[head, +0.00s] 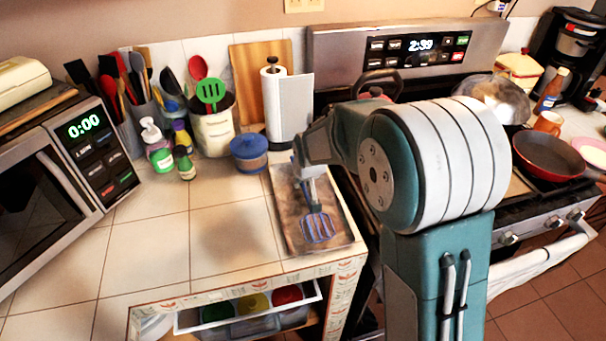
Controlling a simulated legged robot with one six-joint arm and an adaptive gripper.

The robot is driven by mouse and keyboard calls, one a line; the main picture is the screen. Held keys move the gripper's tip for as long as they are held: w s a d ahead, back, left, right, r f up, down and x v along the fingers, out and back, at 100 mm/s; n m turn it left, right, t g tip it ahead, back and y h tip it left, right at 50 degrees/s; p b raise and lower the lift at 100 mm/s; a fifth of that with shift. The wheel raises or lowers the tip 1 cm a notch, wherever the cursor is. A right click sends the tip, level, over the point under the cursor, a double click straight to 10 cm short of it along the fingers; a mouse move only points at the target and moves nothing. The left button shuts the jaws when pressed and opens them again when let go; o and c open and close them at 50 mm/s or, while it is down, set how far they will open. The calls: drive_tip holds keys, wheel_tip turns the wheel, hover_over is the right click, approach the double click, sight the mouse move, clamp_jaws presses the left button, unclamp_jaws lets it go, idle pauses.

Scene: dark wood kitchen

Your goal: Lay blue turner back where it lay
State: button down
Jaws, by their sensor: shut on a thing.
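The blue turner (318,227) has a slotted blue head and shows over a brown board (285,232) near the right end of the tiled counter. Its head points toward the counter's front edge. My gripper (303,178) is above the board, pointing down, shut on the turner's handle. I cannot tell whether the turner touches the board.
The stove (520,195) is at right. Utensil crocks (213,132) and bottles (157,150) stand behind. The counter's middle is clear. A drawer (250,312) is open below.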

drive_tip(key=shift+d+f, duration=0.1)
drive_tip(key=shift+f, duration=0.25)
drive_tip(key=shift+c, duration=2.2)
unclamp_jaws()
drive_tip(key=shift+r, duration=0.1)
drive_tip(key=v, duration=1.1)
drive_tip(key=shift+r, duration=0.35)
drive_tip(key=shift+s, duration=0.15)
